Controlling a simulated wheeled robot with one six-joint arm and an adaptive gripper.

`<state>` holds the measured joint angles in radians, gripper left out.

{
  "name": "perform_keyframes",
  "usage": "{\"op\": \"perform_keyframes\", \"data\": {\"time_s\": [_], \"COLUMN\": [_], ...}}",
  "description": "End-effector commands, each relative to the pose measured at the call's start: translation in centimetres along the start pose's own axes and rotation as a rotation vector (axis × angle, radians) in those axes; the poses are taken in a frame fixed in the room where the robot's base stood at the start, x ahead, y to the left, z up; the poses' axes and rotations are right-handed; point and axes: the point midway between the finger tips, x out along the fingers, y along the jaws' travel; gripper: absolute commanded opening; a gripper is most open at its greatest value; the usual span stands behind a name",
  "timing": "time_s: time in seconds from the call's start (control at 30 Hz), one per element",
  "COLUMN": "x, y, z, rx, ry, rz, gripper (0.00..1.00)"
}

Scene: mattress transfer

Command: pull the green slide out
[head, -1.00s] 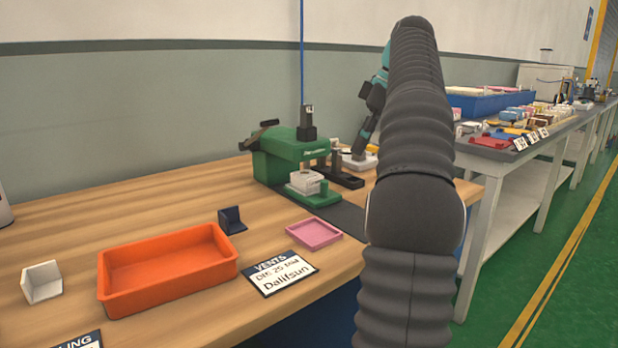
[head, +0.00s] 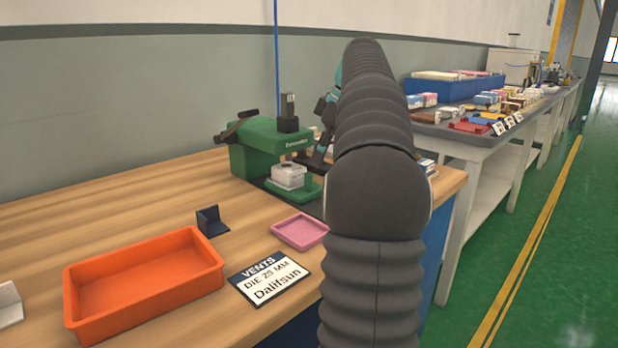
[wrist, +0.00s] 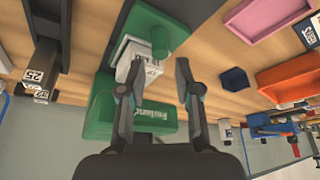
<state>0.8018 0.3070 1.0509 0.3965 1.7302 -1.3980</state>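The green press (head: 262,150) stands at the back of the wooden table. Its green slide (head: 300,191) sticks out low at the front, with a white block (head: 288,176) on it. In the wrist view the slide (wrist: 122,20) has a round green knob (wrist: 152,38), and the white block (wrist: 138,62) with printed marks sits between it and the press body (wrist: 150,112). My gripper (wrist: 158,92) is open, its two fingers apart with nothing seen between them. The knob lies ahead of the fingertips. In the head view my arm hides part of the gripper.
A pink tray (head: 300,231), a dark blue angled block (head: 212,221), an orange bin (head: 145,285) and a sign (head: 269,279) lie nearer the front. Dark marked blocks (wrist: 45,68) stand beside the press. Another table (head: 500,150) with many items stands right.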

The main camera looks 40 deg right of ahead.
Motion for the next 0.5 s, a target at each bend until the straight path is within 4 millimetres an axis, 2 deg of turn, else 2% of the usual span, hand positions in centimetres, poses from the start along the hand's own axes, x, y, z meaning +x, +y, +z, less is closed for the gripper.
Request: {"op": "perform_keyframes", "data": {"time_s": [0.2, 0.3, 0.5], "x": [3.9, 5.1, 6.3], "y": [-0.1, 0.0, 0.0], "z": [0.1, 0.2, 0.2], "rx": [0.002, 0.002, 0.003], "ry": [-0.001, -0.001, -0.001], "rz": [-0.002, -0.001, 0.001], "gripper": [0.33, 0.33, 0.33]}}
